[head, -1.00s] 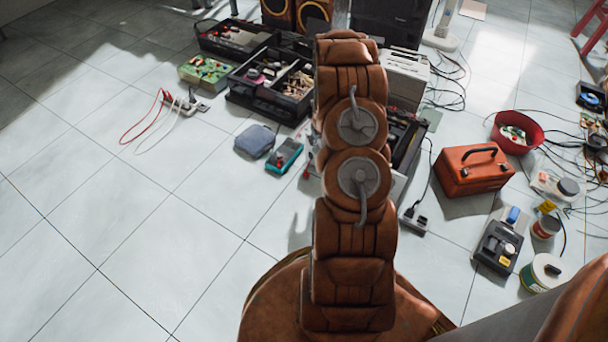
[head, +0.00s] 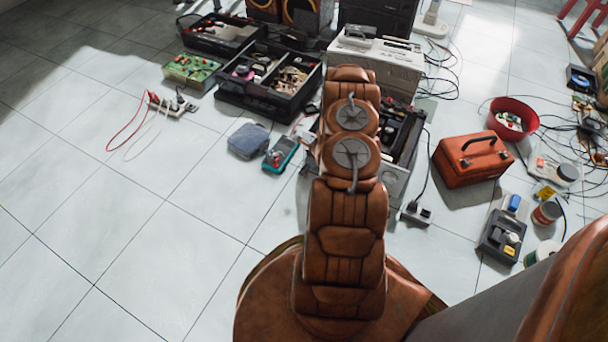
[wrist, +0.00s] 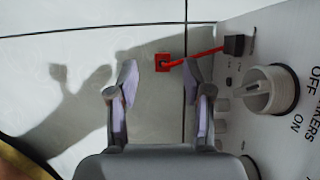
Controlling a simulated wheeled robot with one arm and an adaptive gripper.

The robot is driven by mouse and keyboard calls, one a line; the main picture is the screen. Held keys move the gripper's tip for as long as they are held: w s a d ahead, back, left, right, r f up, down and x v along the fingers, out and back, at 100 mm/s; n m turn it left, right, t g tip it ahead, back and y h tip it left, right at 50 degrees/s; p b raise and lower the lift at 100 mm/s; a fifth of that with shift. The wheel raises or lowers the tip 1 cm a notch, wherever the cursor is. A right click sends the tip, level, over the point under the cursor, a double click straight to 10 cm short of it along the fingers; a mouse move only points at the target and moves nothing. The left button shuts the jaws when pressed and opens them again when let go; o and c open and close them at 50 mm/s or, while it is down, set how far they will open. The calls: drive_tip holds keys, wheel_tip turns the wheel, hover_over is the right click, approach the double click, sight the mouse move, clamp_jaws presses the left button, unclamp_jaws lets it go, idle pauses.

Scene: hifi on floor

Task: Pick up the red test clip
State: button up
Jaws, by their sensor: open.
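In the wrist view a small red square piece (wrist: 163,63) lies on the pale tiles, with a thin red length running right to a black block (wrist: 235,45) at the edge of a silver panel. It looks like the red test clip. My gripper (wrist: 160,88) is open and empty, with its two fingers apart. The red piece shows just beyond and between the fingertips, and the right finger is close to the panel. In the head view my arm hides the gripper, and I cannot make out this clip there.
The silver panel (wrist: 288,135) with a large knob (wrist: 270,92) borders the right side of the wrist view. In the head view, a teal meter (head: 281,154), grey pouch (head: 249,140), black organiser (head: 262,103) and orange toolbox (head: 470,162) surround the arm.

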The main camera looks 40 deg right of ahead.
drive_tip(key=x, duration=0.1)
drive_tip(key=b+x, duration=0.1)
drive_tip(key=x, duration=0.1)
drive_tip(key=b+x, duration=0.1)
drive_tip(key=shift+s+d+f, duration=0.15)
drive_tip(key=shift+d+f, duration=0.05)
drive_tip(key=shift+f, duration=0.3)
drive_tip(key=shift+w+f+b, duration=0.2)
drive_tip(key=shift+f+b, duration=0.05)
drive_tip(key=shift+b, duration=0.05)
drive_tip(key=shift+c, duration=0.2)
clamp_jaws()
